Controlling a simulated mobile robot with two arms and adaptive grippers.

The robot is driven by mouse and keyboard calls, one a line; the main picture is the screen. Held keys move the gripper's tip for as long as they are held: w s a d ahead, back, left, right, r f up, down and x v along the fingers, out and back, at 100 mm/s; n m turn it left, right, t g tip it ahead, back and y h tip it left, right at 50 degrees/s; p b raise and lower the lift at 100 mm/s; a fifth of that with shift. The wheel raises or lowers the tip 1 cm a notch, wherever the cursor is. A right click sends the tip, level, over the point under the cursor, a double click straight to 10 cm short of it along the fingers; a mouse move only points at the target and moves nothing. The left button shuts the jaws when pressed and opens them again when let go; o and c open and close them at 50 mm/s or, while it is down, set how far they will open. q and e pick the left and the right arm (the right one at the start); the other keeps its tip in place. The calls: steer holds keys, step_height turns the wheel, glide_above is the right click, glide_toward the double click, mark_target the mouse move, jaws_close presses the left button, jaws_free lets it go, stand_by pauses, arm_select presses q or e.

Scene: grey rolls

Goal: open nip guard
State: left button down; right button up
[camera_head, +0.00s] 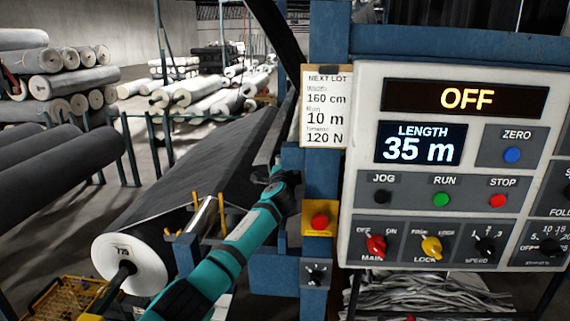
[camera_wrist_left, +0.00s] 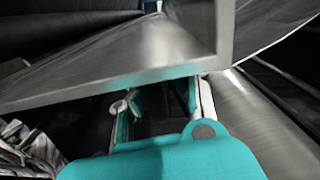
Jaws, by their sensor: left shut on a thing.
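My left arm reaches up from the lower edge in the head view, and its gripper (camera_head: 280,182) is at the machine's blue post, left of the control panel. In the left wrist view, the nip guard (camera_wrist_left: 120,68) shows as a grey metal plate with a straight edge crossing above and in front of the gripper (camera_wrist_left: 163,105). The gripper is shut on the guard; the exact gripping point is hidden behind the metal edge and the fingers. My right gripper is in neither view.
The control panel (camera_head: 450,170) reads OFF and 35 m. A red button on a yellow plate (camera_head: 320,222) sits close right of my gripper. A grey roll (camera_head: 130,262) lies at lower left.

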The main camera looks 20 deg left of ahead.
arm_select(q)
steer(key=shift+d+r, duration=0.15)
steer(key=shift+r, duration=0.2)
steer(key=c, duration=1.3)
jaws_free()
steer(key=shift+w, duration=0.1)
steer(key=shift+c, duration=0.2)
steer(key=shift+f, duration=0.15)
